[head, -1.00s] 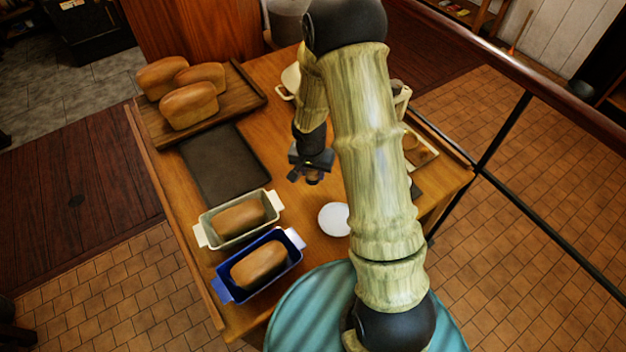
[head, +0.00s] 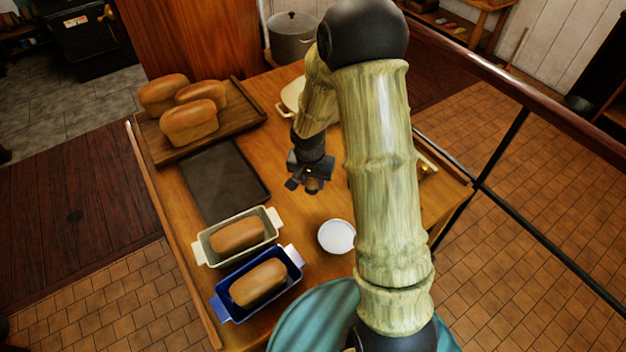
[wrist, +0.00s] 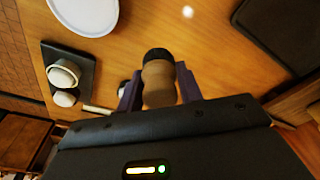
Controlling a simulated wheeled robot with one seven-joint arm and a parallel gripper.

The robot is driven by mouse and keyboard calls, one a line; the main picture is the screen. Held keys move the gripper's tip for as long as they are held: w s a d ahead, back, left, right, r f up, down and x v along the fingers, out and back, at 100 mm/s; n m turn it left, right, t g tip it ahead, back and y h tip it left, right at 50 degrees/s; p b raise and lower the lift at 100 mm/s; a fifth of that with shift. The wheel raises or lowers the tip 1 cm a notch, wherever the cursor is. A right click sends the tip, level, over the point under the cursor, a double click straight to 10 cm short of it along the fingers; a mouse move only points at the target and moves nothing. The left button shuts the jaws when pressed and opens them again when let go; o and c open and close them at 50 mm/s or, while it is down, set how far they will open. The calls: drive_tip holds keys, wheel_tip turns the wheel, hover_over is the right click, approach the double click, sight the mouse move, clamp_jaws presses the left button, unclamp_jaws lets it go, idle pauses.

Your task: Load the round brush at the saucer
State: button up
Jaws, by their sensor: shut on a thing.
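The white round saucer (head: 337,236) lies on the wooden table, beside my arm in the head view. Part of it shows at the top left of the wrist view (wrist: 88,12), cut off by the frame. My gripper (head: 307,185) is above the table, up and left of the saucer in the head view and apart from it. In the wrist view my gripper (wrist: 160,88) is shut on the round brush (wrist: 158,80), which has a light wooden handle and a dark end. The brush is too small to make out in the head view.
A blue loaf tin (head: 222,305) and a pale loaf tin (head: 203,246) stand left of the saucer. A dark baking tray (head: 220,180) and a board with loaves (head: 245,95) lie behind. The wrist view shows a dark mat (wrist: 78,62) with white vessels.

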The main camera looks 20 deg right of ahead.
drive_tip(key=shift+n+p, duration=0.3)
drive_tip(key=shift+p, duration=0.25)
drive_tip(key=shift+w+a+n+p, duration=0.1)
drive_tip(key=shift+n+p, duration=0.2)
drive_tip(key=shift+p, duration=0.4)
drive_tip(key=n+p, duration=0.1)
drive_tip(key=p, duration=0.2)
drive_tip(key=shift+f+n+y, duration=0.25)
drive_tip(key=shift+n+y, duration=0.05)
drive_tip(key=shift+n, duration=0.1)
drive_tip(key=n+p, duration=0.1)
drive_tip(key=p, duration=0.1)
drive_tip(key=f+n+p, duration=0.1)
drive_tip(key=p, duration=0.1)
drive_tip(key=shift+f+n, duration=0.25)
drive_tip(key=shift+n, duration=0.15)
drive_tip(key=shift+f+n+p, duration=0.3)
drive_tip(key=shift+f+p, duration=0.05)
drive_tip(key=shift+f, duration=0.05)
